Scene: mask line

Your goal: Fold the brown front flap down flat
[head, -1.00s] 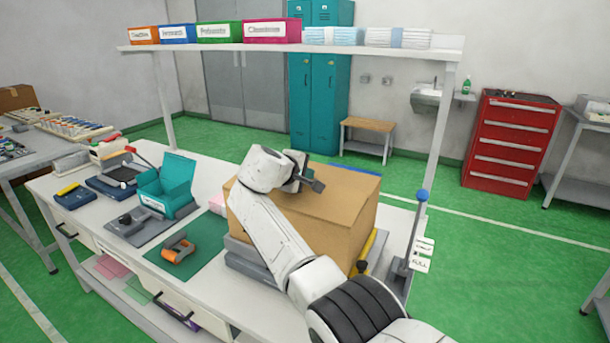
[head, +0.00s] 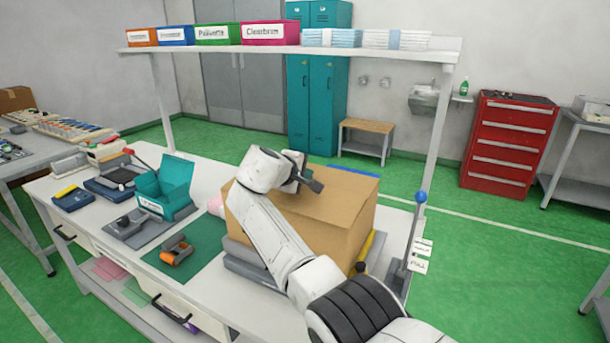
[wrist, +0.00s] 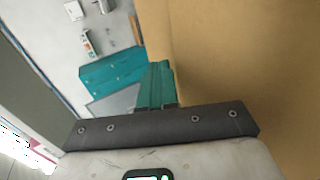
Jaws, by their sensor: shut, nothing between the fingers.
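The brown carton (head: 345,215) stands on a grey platform on the white table. Its top looks closed and roughly flat in the head view, and I cannot make out the front flap as a separate panel. My arm crosses in front and hides part of the carton's left side and top. My gripper (head: 314,182) is at the carton's top, near its back left part. In the wrist view my gripper (wrist: 156,86) is shut and empty, close beside a brown cardboard surface (wrist: 235,60) that fills the right side. I cannot tell whether they touch.
Left of the carton are a green mat (head: 195,245) with an orange-and-grey tool (head: 177,250) and an open teal box (head: 166,190). A blue-knobbed lever (head: 418,225) stands right of the carton. A shelf (head: 290,47) with coloured bins runs above the back.

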